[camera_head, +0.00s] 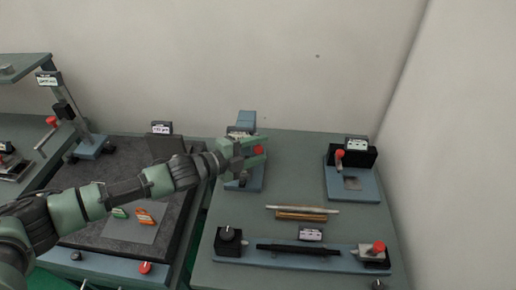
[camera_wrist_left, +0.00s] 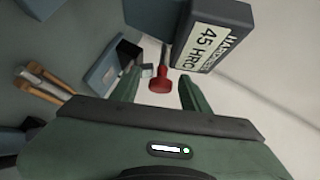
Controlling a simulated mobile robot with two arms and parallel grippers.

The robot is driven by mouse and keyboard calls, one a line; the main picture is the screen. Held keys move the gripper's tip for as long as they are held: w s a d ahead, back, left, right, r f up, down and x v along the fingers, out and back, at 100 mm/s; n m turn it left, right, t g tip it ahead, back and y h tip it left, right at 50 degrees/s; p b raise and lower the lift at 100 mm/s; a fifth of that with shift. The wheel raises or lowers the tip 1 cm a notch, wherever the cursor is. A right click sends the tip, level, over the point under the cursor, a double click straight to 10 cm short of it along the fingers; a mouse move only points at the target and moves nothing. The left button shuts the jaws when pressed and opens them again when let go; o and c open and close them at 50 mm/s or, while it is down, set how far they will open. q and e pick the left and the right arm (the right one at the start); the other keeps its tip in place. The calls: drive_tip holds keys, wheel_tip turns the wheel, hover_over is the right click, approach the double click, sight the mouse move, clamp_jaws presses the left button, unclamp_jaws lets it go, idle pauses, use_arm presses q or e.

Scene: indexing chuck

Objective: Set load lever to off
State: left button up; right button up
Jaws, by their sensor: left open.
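The load lever shows as a red knob (camera_head: 258,150) on the blue-grey hardness tester (camera_head: 246,118) at the back of the right table. In the left wrist view the red knob (camera_wrist_left: 160,84) hangs on a short stem under the display box (camera_wrist_left: 212,38), which reads 45 HRC. My left gripper (camera_head: 263,151) is open, with a green finger on either side of the knob. In the wrist view the knob appears between the fingertips (camera_wrist_left: 158,90), with gaps on both sides. Part of the tester is hidden behind my gripper. My right gripper is not in view.
A second blue device with a red knob (camera_head: 339,154) stands at the right. Rods on a wooden rest (camera_head: 300,213) and a long blue fixture (camera_head: 300,256) lie nearer. A dark plate (camera_head: 95,165) is at the left. A wall stands behind the tester.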

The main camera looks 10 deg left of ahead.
use_arm(q)
clamp_jaws()
idle(1.3)
